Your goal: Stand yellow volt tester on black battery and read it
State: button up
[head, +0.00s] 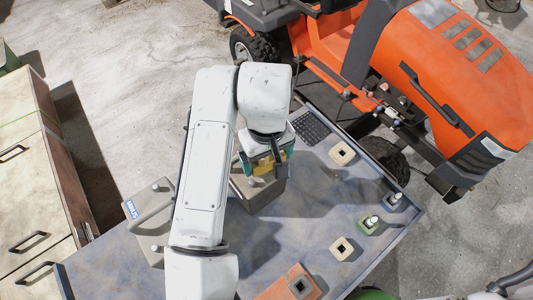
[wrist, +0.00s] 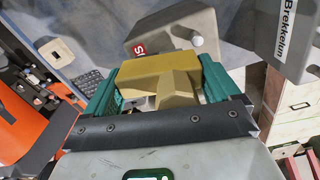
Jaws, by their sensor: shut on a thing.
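My gripper (head: 266,158) is shut on the yellow volt tester (head: 263,169), which shows only partly between the green fingers. In the wrist view the tester (wrist: 158,72) is a yellow block with a paler tan part toward me. Just beyond and below it is a dark grey-brown battery (head: 262,196) with a pale round terminal post and a red label, also in the wrist view (wrist: 177,28). I cannot tell whether the tester touches it. A second, grey battery (head: 151,215) with a blue-white label stands to its left. Neither looks plainly black. No reading is visible.
The blue-grey bench top (head: 325,180) holds small square blocks with holes (head: 342,154), a brown block (head: 299,284) and white-topped pieces (head: 370,223) at its right. An orange tractor (head: 445,80) stands at the right. A drawer cabinet (head: 30,180) is at the left.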

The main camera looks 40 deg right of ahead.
jog(key=shift+f, duration=0.35)
dwell(0.5)
jog(key=o, duration=0.9)
jog(key=shift+c, duration=0.2)
notch_tip(320, 180, up, 11)
jog(key=shift+f, duration=0.1)
